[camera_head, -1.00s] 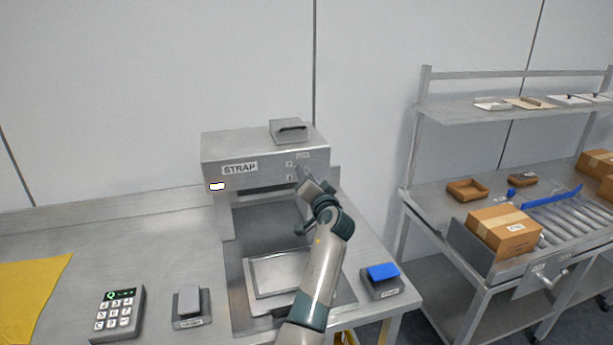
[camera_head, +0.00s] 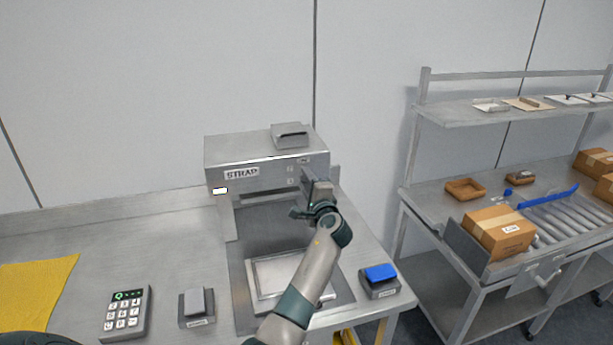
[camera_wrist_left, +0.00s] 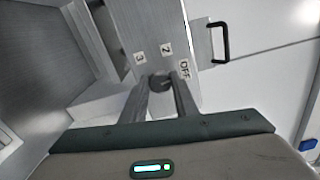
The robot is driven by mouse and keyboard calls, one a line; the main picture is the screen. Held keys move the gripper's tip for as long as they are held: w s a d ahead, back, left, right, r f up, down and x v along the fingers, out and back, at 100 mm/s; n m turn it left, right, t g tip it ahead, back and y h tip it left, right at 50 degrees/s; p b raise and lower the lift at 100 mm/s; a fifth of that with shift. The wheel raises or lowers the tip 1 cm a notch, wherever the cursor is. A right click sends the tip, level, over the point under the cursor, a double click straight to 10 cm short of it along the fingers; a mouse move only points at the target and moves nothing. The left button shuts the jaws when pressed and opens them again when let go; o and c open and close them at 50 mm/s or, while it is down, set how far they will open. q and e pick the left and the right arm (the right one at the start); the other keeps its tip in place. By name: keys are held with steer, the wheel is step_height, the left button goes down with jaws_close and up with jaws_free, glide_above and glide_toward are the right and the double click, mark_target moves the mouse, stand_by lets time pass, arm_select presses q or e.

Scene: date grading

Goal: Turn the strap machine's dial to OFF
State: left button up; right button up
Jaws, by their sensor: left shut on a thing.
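The strap machine (camera_head: 265,150) is a grey metal box marked STRAP at the back of the bench. In the left wrist view its dial (camera_wrist_left: 160,81) is a small dark round knob between my two fingertips. The labels 3 (camera_wrist_left: 139,57), 2 (camera_wrist_left: 166,48) and OFF (camera_wrist_left: 184,69) stand around it. My left gripper (camera_head: 309,172) is at the right end of the machine's front and is shut on the dial. It hides the dial in the head view. I cannot tell which label the dial points to. My right gripper is not in view.
A lit lamp (camera_head: 220,191) is on the machine's left front. A keypad (camera_head: 126,312), a grey-topped block (camera_head: 197,306) and a blue-topped block (camera_head: 379,282) stand on the bench. A yellow cloth (camera_head: 35,295) lies left. A roller rack with boxes (camera_head: 499,232) stands right.

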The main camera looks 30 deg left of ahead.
arm_select(q)
steer(key=shift+r+m+p, duration=0.15)
steer(key=shift+m+p, duration=0.35)
steer(key=shift+m, duration=0.5)
steer(key=o, duration=1.1)
steer(key=shift+c, duration=0.2)
steer(key=b+v, duration=0.6)
steer(key=v, duration=1.1)
steer(key=shift+d, duration=0.2)
